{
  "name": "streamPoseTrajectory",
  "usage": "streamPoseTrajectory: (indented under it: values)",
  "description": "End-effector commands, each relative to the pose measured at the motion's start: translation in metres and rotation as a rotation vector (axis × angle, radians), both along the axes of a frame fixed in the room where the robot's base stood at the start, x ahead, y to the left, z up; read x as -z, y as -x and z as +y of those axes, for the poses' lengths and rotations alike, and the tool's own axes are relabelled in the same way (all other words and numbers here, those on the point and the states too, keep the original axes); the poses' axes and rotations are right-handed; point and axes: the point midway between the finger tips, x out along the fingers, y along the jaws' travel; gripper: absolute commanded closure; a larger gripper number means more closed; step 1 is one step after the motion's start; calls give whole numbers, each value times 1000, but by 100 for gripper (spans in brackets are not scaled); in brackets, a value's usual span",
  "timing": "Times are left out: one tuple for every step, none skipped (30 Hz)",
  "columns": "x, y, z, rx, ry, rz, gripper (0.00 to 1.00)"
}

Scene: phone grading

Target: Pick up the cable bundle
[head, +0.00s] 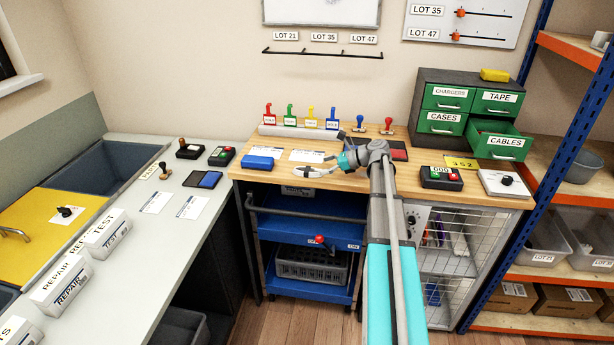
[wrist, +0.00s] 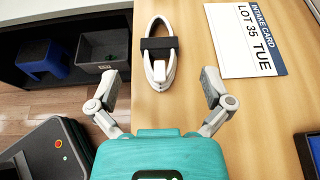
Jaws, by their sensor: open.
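The cable bundle (wrist: 160,72) is a pale, narrow loop with a black band around its middle. In the wrist view it lies on the wooden bench near its edge, ahead of my gripper (wrist: 160,80). The two fingers are spread apart, one on each side of the bundle's near end, with nothing held. In the head view the bundle (head: 308,171) shows small and pale beside my gripper (head: 322,170), partly confused with the fingers. How high the fingers are above the bench is hard to tell.
An intake card (wrist: 248,40) reading LOT 35 TUE lies right of the bundle. A blue box (head: 257,162) lies to the left on the bench. Coloured tags (head: 290,117) stand behind. A blue trolley (head: 310,235) is below the bench edge. Green drawers (head: 500,146) stand right, one open.

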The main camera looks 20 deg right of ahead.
Motion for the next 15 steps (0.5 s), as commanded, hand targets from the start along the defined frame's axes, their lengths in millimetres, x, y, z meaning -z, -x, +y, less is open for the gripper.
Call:
streamPoseTrajectory:
  values:
    - [3,-3,4,-1,0,0,0]
    - [4,-4,6,-1,0,0,0]
    - [4,-5,7,-1,0,0,0]
    - [5,-6,8,-1,0,0,0]
    - [5,-6,8,0,0,0,0]
    - [5,-6,9,0,0,0,0]
    - [5,-6,9,0,-1,1,0]
    - [4,-7,9,1,0,0,0]
    - [4,-6,9,1,0,0,0]
    - [4,-6,9,1,0,0,0]
    - [4,-6,9,1,0,0,0]
    - [4,-6,9,1,0,0,0]
    - [4,-6,8,1,0,0,0]
    - [4,-6,8,1,0,0,0]
    - [4,-6,9,1,0,0,0]
